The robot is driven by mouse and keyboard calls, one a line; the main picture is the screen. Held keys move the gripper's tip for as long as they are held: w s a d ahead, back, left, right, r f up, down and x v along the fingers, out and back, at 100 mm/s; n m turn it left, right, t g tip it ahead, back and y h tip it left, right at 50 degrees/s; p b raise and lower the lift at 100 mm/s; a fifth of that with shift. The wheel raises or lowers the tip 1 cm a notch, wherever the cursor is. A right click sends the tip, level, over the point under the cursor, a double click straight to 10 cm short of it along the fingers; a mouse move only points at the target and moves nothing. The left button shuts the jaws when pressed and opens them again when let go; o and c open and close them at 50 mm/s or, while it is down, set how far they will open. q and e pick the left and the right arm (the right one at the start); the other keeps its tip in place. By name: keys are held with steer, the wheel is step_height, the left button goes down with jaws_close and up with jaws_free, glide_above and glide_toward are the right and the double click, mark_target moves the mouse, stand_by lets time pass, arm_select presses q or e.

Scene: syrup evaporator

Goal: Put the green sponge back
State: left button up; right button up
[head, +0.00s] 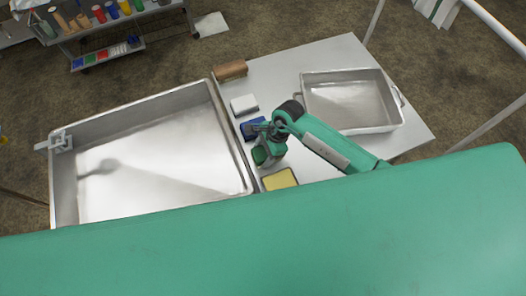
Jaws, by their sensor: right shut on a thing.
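My right gripper (264,148) reaches in from the right over the left part of the metal table. It is shut on the green sponge (260,156), a small dark green block mostly hidden by the gripper and wrist. The sponge is just right of the large pan's edge, between a blue block (251,128) and a yellow block (280,179). I cannot tell whether the sponge touches the table. My left gripper is not in view.
A large shallow metal pan (232,140) stands to the left. A smaller metal pan (390,127) sits on the table (410,146) at the right. A white block (244,104) and a brown roll (230,70) lie behind the blue block.

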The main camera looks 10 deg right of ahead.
steer(key=o, duration=1)
steer(key=shift+o, duration=0.2)
steer(key=shift+r, duration=0.1)
steer(key=b+v, duration=0.2)
steer(key=v, duration=0.9)
steer(key=shift+w+b, duration=0.1)
steer(key=shift+b, duration=0.25)
steer(key=shift+d+r, duration=0.1)
steer(key=shift+r, duration=0.4)
